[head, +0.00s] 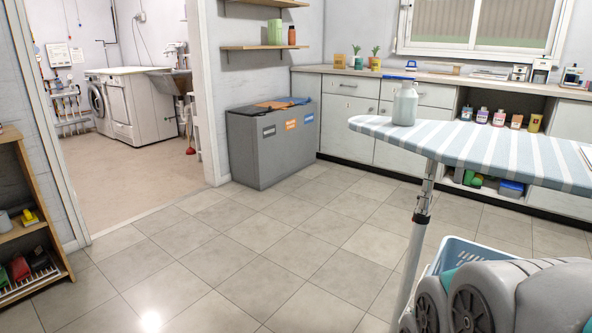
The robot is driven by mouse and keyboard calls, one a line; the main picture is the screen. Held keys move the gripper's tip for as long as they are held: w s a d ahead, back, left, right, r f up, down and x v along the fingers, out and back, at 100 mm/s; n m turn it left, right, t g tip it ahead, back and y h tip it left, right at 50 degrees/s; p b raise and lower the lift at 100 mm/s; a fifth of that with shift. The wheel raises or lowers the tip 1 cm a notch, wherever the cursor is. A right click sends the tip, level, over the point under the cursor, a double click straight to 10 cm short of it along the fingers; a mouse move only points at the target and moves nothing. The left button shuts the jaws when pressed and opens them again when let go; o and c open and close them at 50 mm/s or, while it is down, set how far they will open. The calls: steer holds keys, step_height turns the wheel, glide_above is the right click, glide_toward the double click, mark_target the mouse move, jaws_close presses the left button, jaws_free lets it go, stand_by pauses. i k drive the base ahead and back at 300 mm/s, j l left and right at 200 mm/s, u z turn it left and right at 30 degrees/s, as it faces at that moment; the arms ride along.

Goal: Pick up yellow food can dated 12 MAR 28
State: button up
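No can with a readable date shows in the head view. A yellow item (339,61) and a yellow pot with a plant (375,63) stand on the counter at the back. My gripper is not in view.
A striped ironing board (480,150) with a pale bottle (405,103) stands at right, above a blue basket (465,250). A grey bin (268,150) stands by the doorway. A wooden shelf (35,235) is at left. The tiled floor (200,260) between is clear.

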mark_target(376, 62)
steer(key=i+j+u, duration=0.25)
steer(key=u, duration=0.15)
steer(key=i+j+u, duration=0.1)
steer(key=i+u, duration=0.6)
steer(key=u, duration=0.15)
steer(key=i+z, duration=0.3)
steer(key=i, duration=0.25)
steer(key=i+j+z, duration=0.3)
steer(key=i, duration=0.2)
steer(key=i+l+z, duration=0.25)
steer(key=z, duration=0.15)
steer(key=i+l+z, duration=0.1)
steer(key=i+z, duration=0.75)
steer(key=i+j+z, duration=0.2)
steer(key=i+z, duration=0.2)
steer(key=i+u, duration=0.2)
steer(key=i, duration=0.8)
steer(key=i+l+u, duration=0.15)
steer(key=i, duration=0.9)
steer(key=i+j, duration=0.1)
steer(key=i, duration=0.35)
steer(key=z, duration=0.05)
